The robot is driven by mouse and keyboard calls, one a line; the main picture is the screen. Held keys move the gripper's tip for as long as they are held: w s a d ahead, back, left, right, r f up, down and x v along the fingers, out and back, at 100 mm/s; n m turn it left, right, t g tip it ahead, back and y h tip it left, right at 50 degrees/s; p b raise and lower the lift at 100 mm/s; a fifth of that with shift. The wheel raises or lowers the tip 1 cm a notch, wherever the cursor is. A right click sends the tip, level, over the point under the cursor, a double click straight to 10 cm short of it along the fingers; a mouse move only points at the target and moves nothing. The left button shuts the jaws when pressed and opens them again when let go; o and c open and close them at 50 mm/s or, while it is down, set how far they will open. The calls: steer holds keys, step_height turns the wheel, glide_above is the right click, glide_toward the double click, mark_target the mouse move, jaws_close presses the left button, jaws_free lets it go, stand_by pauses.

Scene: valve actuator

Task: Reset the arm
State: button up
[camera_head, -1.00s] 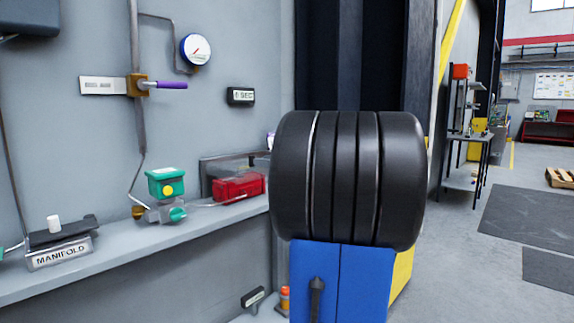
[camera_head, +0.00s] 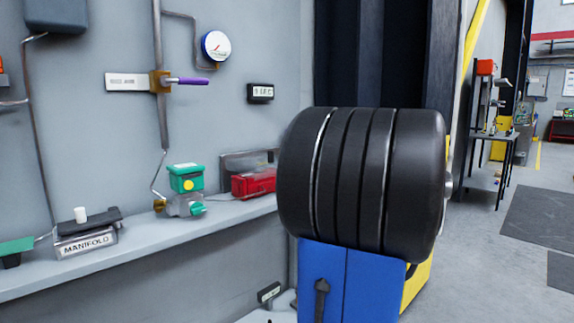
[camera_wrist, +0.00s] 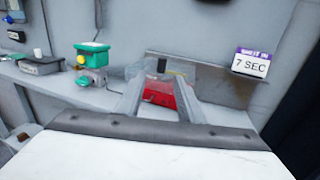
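My gripper (camera_wrist: 158,92) shows in the wrist view. Its two grey fingers stand apart with nothing held between them. A red box (camera_wrist: 158,95) on the shelf is visible beyond and between the fingers, apart from them as far as I can tell. The gripper cannot be made out in the head view. The valve actuator with a green top, yellow button and teal knob (camera_head: 186,190) stands on the wall shelf, left of the red box (camera_head: 254,185). It also shows in the wrist view (camera_wrist: 91,62), left of the fingers.
A large black ribbed cylinder (camera_head: 362,180) above a blue body (camera_head: 350,285) blocks the middle of the head view. The manifold (camera_head: 87,238), purple-handled valve (camera_head: 190,80) and gauge (camera_head: 217,46) are along the wall. Open floor (camera_head: 480,265) lies at right.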

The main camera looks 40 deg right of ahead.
steer(key=s+a+f+n+g+y, duration=0.1)
steer(key=a+f+n+g, duration=0.55)
steer(key=a, duration=0.75)
steer(key=s+a+f+n+g+y, duration=0.1)
steer(key=a+f+n+g, duration=0.2)
steer(key=a+f+n, duration=0.65)
steer(key=s+a+f+n+g+h, duration=0.1)
steer(key=s+a+f+n+h, duration=0.2)
steer(key=s+a+f+n, duration=0.2)
steer(key=s+a+f+n+g+h, duration=0.2)
steer(key=s+a+f+n, duration=0.4)
steer(key=s+f+n, duration=0.3)
steer(key=s+n+h, duration=0.1)
steer(key=s+n, duration=0.1)
steer(key=n, duration=0.1)
steer(key=shift+a+f+h, duration=0.25)
steer(key=shift+f+h, duration=0.05)
steer(key=shift+f, duration=0.1)
